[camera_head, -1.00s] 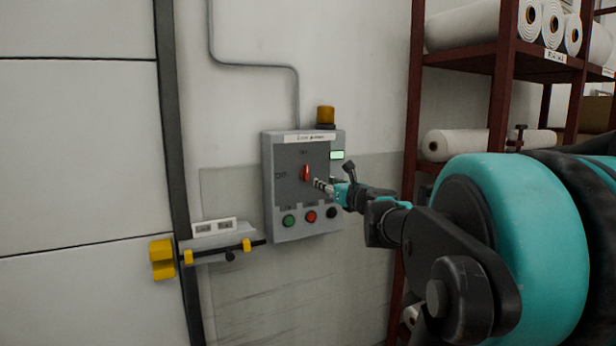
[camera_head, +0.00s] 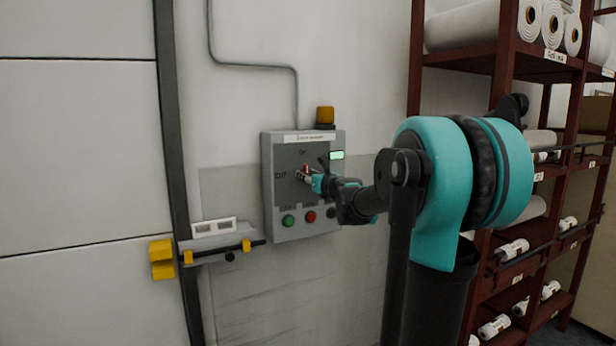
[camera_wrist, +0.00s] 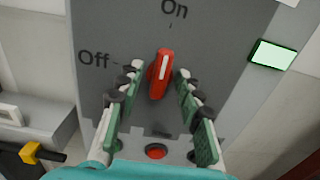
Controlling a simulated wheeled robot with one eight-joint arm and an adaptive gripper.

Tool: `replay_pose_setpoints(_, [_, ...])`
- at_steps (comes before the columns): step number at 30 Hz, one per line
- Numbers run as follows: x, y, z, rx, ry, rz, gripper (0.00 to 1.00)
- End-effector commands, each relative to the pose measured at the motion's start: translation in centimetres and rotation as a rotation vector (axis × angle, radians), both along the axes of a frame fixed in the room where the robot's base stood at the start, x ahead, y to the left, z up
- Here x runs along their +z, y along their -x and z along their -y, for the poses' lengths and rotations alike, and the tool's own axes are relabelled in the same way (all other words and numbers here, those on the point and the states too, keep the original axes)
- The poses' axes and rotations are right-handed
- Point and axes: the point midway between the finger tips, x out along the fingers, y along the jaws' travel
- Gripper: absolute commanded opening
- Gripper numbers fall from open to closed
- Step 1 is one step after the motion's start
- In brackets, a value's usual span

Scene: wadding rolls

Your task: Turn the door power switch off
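The door power switch is a red handle (camera_wrist: 160,75) on a grey control box (camera_head: 268,190) on the wall. In the wrist view it points up towards the "On" mark; the "Off" mark is to its left. My gripper (camera_wrist: 157,78) is open, with one finger on each side of the red handle. Small gaps show between the fingers and the handle. In the head view my gripper (camera_head: 304,176) is at the box front and partly hides the handle (camera_head: 306,168).
Below the switch are a green button (camera_head: 289,220) and a red button (camera_head: 311,217). A green-lit display (camera_head: 337,155) is at the right. An orange lamp (camera_head: 325,116) tops the box. A yellow-ended door latch (camera_head: 162,259) is at left; a roll rack (camera_head: 500,90) stands right.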

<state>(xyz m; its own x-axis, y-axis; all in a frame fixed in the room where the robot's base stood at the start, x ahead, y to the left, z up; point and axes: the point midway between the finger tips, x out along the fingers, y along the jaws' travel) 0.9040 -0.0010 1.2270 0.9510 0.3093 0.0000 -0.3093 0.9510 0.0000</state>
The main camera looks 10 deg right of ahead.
Motion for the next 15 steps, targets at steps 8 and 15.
replay_pose_setpoints(8, [0.00, 0.02, 0.02, 0.000, 0.000, 0.000, 0.25])
replay_pose_setpoints(15, [0.00, 0.03, 0.02, 0.000, 0.000, 0.000, 0.00])
